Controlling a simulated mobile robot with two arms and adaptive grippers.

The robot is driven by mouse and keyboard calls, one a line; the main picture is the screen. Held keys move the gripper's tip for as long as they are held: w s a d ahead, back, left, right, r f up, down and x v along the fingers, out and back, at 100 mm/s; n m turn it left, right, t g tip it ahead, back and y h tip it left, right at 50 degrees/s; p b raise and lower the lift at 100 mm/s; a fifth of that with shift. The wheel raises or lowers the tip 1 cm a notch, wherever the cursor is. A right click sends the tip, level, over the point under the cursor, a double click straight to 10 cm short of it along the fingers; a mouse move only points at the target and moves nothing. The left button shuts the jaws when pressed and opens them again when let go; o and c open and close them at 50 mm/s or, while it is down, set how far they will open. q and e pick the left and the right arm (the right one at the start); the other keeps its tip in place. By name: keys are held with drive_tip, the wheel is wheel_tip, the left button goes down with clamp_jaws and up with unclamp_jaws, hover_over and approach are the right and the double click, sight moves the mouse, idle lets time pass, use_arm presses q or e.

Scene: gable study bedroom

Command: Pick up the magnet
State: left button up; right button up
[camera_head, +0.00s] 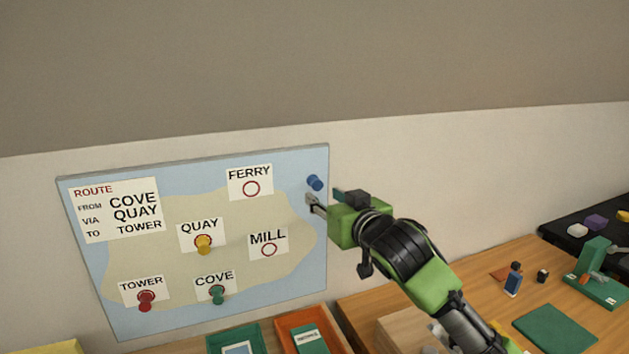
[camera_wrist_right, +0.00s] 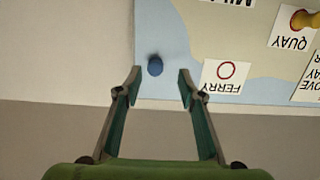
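A blue magnet (camera_head: 315,183) sits on the upper right corner area of the blue and tan map board (camera_head: 300,160). In the right wrist view the magnet (camera_wrist_right: 155,66) lies between and a little beyond the open fingertips (camera_wrist_right: 157,78), apart from both. Other magnets on the board are yellow at QUAY (camera_head: 204,244), red at TOWER (camera_head: 146,300) and green at COVE (camera_head: 217,294). My left gripper is not in view.
A route card (camera_head: 120,210) is on the board's left. FERRY (camera_head: 250,182) and MILL (camera_head: 268,243) labels carry empty rings. Below are a green tray (camera_head: 257,332) and an orange tray (camera_head: 335,325). The wooden desk (camera_head: 480,290) at right holds a green mat (camera_head: 555,330) and small items.

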sight(318, 186)
drive_tip(key=shift+w+a, duration=0.2)
drive_tip(key=shift+w, duration=0.45)
drive_tip(key=w+p, duration=0.1)
drive_tip(key=w, duration=0.1)
drive_tip(key=w+a+p, duration=0.1)
drive_tip(key=w, duration=0.1)
drive_tip(key=shift+r, duration=0.1)
drive_tip(key=shift+w+a, duration=0.15)
drive_tip(key=shift+w, duration=0.15)
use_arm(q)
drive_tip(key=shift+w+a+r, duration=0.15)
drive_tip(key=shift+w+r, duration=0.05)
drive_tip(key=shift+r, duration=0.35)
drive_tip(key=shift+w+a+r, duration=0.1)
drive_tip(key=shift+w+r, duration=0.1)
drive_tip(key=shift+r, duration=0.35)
use_arm(e)
drive_tip(key=c, duration=0.9)
